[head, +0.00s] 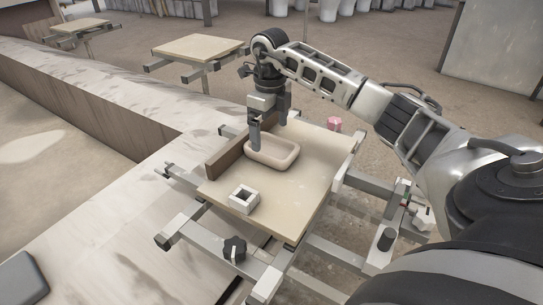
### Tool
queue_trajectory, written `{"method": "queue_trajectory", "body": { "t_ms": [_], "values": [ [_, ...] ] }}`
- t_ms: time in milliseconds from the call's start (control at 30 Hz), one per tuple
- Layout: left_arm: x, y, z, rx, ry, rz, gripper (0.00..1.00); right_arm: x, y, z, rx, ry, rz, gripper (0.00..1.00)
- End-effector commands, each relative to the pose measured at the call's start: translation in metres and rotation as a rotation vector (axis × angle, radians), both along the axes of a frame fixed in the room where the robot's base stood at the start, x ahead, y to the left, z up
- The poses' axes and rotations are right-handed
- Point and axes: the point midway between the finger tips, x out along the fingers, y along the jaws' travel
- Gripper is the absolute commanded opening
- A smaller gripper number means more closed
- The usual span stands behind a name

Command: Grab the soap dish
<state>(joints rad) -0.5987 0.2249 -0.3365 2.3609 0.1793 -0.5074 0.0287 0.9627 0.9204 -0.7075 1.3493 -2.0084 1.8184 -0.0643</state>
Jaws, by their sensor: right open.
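The soap dish (273,155) is a beige, rounded, shallow dish. It lies on a tan square board (292,207) near a brown upright strip (228,152). My right gripper (269,136) points down over the dish with its fingers apart. One finger is at the dish's left end, and the other is above its far side. I cannot tell whether either finger touches the dish. My left gripper is not in view.
A small white square block with a hole (243,199) lies on the board's near left part. Another board (198,47) stands farther back.

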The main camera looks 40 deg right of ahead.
Motion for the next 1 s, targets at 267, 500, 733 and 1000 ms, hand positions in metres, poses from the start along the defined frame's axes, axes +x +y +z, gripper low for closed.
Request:
{"method": "queue_trajectory", "body": {
  "t_ms": [267,500,733,1000],
  "values": [
    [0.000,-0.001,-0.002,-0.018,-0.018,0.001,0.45,-0.001,-0.001,-0.021,0.002,0.002,0.000,1.00],
    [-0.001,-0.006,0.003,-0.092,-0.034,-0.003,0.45,-0.002,-0.003,-0.055,0.003,0.002,-0.001,1.00],
    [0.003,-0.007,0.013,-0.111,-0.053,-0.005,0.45,-0.002,-0.003,-0.057,0.003,0.000,-0.001,1.00],
    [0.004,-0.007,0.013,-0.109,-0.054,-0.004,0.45,-0.001,-0.003,-0.056,0.002,-0.001,-0.001,0.52]
  ]
}}
